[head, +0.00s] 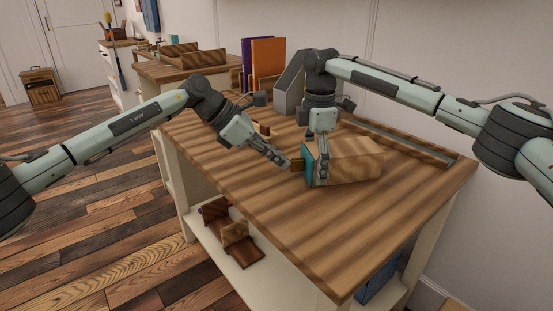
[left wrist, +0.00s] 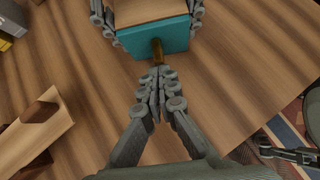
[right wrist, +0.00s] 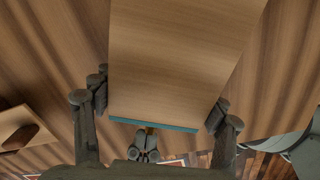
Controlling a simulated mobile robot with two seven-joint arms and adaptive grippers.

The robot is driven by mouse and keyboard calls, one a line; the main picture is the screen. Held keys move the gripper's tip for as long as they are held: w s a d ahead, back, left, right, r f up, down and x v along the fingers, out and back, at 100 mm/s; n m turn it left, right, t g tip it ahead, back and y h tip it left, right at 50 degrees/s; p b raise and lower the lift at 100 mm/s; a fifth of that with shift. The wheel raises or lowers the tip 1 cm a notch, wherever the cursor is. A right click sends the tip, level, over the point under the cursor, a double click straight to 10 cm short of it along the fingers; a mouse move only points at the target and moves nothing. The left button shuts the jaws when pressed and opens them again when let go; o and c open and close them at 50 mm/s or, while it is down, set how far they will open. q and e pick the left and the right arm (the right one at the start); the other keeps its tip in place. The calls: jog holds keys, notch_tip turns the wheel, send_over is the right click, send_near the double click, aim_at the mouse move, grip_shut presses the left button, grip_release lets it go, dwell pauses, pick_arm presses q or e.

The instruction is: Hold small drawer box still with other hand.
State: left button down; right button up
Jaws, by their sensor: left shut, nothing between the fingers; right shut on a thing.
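The small drawer box (head: 352,160) is a wooden box lying on the bench top, with a teal drawer front (left wrist: 155,38) and a short brownish knob (left wrist: 157,51). My right gripper (head: 319,181) is over the box from above and shut on it, one finger on each side near the teal front. The right wrist view shows the box top (right wrist: 180,60) between both fingers. My left gripper (head: 286,162) is shut and empty, its fingertips (left wrist: 157,72) at the end of the knob. Whether they touch the knob I cannot tell.
The wooden bench top (head: 370,220) is clear in front of the box. Purple and orange upright books (head: 268,58) and a grey sloped block (head: 289,88) stand at the back. An open wooden tray (left wrist: 38,125) shows in the left wrist view. A lower shelf holds wooden pieces (head: 234,234).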

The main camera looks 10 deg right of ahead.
pick_arm(q)
jog(key=a, duration=0.4)
jog(key=shift+s+a+r, duration=0.15)
jog(key=shift+a+r, duration=0.2)
jog(key=shift+r, duration=0.05)
pick_arm(e)
jog(key=shift+a, duration=0.25)
jog(key=shift+d, duration=0.15)
pick_arm(q)
jog(key=v, duration=0.9)
pick_arm(e)
jog(key=o, duration=1.6)
